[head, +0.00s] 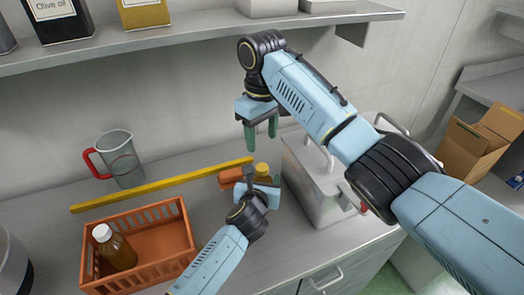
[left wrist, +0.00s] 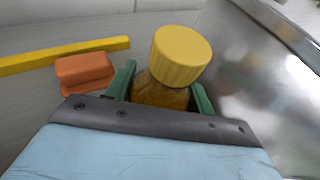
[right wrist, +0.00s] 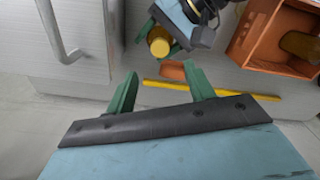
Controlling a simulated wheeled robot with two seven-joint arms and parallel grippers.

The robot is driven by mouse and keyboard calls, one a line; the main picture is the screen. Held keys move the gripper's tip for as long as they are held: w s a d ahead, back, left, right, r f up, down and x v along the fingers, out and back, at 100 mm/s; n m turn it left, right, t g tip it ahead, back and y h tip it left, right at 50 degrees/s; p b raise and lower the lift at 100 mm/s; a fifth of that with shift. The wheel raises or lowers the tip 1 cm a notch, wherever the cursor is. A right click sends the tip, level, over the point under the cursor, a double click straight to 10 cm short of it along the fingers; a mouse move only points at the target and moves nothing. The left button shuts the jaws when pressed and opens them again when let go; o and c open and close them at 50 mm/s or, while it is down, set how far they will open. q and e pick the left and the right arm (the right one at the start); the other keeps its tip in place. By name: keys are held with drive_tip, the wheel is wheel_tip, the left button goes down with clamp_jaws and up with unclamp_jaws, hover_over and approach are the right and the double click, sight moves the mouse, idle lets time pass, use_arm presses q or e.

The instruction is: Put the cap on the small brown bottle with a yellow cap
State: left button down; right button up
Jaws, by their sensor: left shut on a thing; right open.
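The small brown bottle (left wrist: 160,95) stands between the green fingers of my left gripper (left wrist: 165,88), which is shut on its body. Its yellow cap (left wrist: 182,57) sits at the bottle's mouth; I cannot tell whether it is screwed down. The yellow cap also shows in the head view (head: 262,169) and the right wrist view (right wrist: 159,42). My right gripper (head: 262,130) is open and empty, fingers pointing down, above and slightly behind the bottle in the head view. The left gripper hides much of the bottle there.
An orange block (left wrist: 84,72) lies left of the bottle, near a long yellow bar (head: 160,186). A metal container (head: 310,190) with a handle stands close on the right. An orange crate (head: 150,222) holds a white-capped bottle (head: 115,250). A jug (head: 122,158) stands behind; a shelf (head: 200,42) hangs above.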

wheel_tip(320, 180, up, 3)
drive_tip(key=shift+f, duration=0.15)
use_arm(q)
drive_tip(key=shift+c, duration=2.4)
unclamp_jaws()
drive_tip(key=shift+s, duration=0.1)
drive_tip(key=p+v, duration=0.2)
drive_tip(key=v, duration=1.1)
drive_tip(key=shift+p, duration=0.3)
use_arm(e)
wheel_tip(320, 180, up, 3)
drive_tip(key=shift+f, duration=0.2)
